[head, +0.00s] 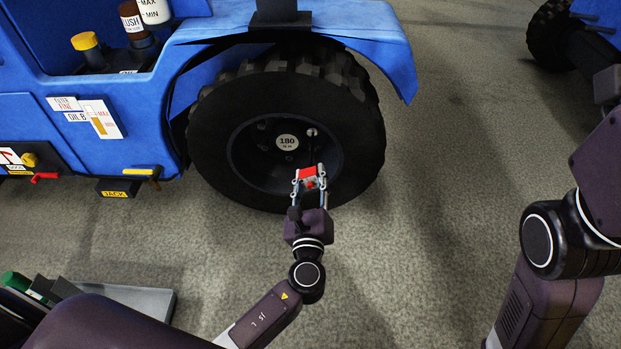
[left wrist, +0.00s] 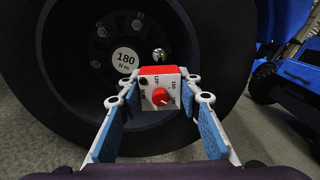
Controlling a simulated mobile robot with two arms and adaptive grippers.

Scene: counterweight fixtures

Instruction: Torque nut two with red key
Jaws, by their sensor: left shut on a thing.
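The red key (head: 308,178) is a small box with a red top and a white dial face with a red knob; it also shows in the left wrist view (left wrist: 160,88). My left gripper (head: 309,184) is shut on it, just in front of the wheel (head: 357,155). The wheel's hub carries a round "180 N m" label (head: 287,142) and several dark nuts around it. A shiny silver tip (left wrist: 158,54) shows above the key, at the hub right of the label. I cannot tell whether it sits on a nut. The nuts bear no readable numbers. My right gripper is out of view.
The blue vehicle (head: 120,150) fills the upper left, with its fender (head: 370,45) over the wheel. A yellow-handled jack fitting (head: 140,172) and a red lever (head: 45,177) stick out low. A grey tray (head: 140,300) is at lower left. Carpet right of the wheel is clear.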

